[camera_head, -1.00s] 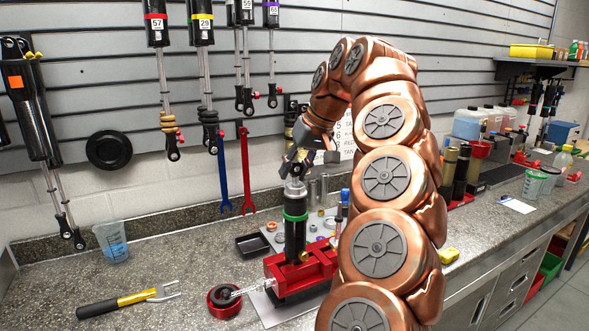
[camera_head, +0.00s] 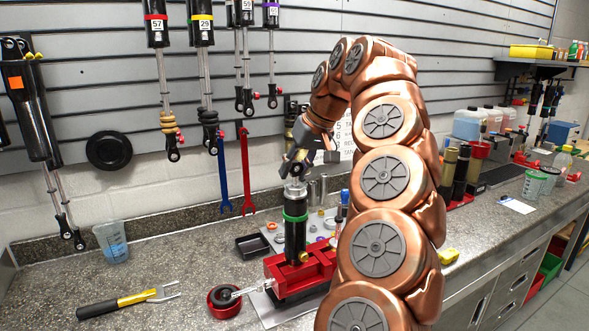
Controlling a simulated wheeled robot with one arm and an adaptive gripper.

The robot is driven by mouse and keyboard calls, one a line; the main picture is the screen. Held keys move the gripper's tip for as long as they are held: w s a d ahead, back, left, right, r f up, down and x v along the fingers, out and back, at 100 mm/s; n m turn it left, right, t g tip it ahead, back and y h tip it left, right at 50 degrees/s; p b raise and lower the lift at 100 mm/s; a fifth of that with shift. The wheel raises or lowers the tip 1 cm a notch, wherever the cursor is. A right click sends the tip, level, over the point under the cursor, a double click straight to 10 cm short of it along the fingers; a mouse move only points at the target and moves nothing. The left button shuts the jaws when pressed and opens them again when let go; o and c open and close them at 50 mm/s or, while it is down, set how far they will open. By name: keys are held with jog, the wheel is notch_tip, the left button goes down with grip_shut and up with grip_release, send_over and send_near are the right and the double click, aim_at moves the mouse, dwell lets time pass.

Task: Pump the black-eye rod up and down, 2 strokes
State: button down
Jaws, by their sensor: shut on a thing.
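The shock body (camera_head: 295,233), a black upright cylinder with a green band and a silver top, stands clamped in a red vise (camera_head: 318,268) on the bench. A brass-coloured fitting shows low on its side. My gripper (camera_head: 295,168) is just above the silver top, shut on the upper end of the black-eye rod.
A yellow-black spanner (camera_head: 128,300), a black tray (camera_head: 253,245) and a measuring cup (camera_head: 112,242) lie around. Shocks hang on the slatted wall behind.

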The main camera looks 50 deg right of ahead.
jog(key=shift+r+p, duration=2.4)
jog(key=shift+r, duration=0.8)
jog(key=shift+f, duration=0.15)
jog(key=shift+f+b, duration=2.7)
jog(key=shift+f, duration=0.3)
jog(key=shift+r, duration=0.2)
jog(key=shift+r+p, duration=2.5)
jog(key=shift+r, duration=0.45)
